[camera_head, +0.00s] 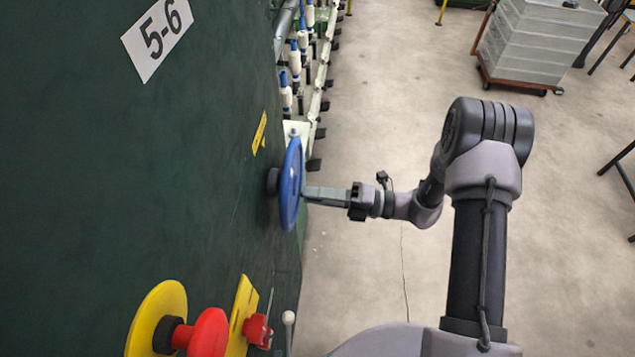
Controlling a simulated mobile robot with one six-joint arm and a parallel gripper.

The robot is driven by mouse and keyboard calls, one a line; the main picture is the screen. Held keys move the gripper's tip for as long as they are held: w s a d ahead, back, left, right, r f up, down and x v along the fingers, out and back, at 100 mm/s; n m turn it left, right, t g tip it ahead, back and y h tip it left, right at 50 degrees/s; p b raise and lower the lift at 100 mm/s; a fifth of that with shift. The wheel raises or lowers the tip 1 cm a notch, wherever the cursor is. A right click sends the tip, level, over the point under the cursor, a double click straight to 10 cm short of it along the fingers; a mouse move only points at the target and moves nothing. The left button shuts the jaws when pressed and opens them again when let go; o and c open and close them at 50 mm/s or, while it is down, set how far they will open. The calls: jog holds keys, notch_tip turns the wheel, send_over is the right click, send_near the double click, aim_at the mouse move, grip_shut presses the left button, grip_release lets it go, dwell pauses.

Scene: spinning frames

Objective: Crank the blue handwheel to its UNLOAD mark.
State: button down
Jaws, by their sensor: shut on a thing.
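The blue handwheel (291,184) stands out from the dark green machine panel and is seen nearly edge-on. My gripper (314,193) reaches in from the right, its grey fingers level and up against the wheel's outer side, a little below its middle. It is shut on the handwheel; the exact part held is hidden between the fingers. A small yellow label (259,133) is on the panel above and left of the wheel. Its print is too small to read, so I cannot tell if it is the UNLOAD mark. The wheel's face and any pointer are hidden.
A yellow disc (157,313), a red knob (209,334) and a yellow plate (243,314) stick out of the panel below. White-and-blue spindles (302,53) line the machine behind. A cart of grey crates (535,42) stands back right. The floor between is clear.

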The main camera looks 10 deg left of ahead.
jog(key=shift+s+d+f+m+p, duration=0.1)
jog(key=shift+s+m+p, duration=0.15)
jog(key=shift+s+m, duration=0.35)
jog(key=shift+s+a+f+m+p, duration=0.1)
jog(key=shift+s+f+m+p, duration=0.1)
jog(key=shift+s+m, duration=0.4)
jog(key=shift+s+d+f+m+p, duration=0.1)
jog(key=shift+s+m+p, duration=0.2)
jog(key=shift+m, duration=0.5)
jog(key=shift+s, duration=0.1)
jog(key=c, duration=1.2)
grip_release()
jog(key=shift+c, duration=0.2)
jog(key=shift+r, duration=0.1)
jog(key=w+d+b, duration=0.1)
jog(key=d, duration=1.6)
jog(key=shift+d+f, duration=0.25)
jog(key=shift+f, duration=0.05)
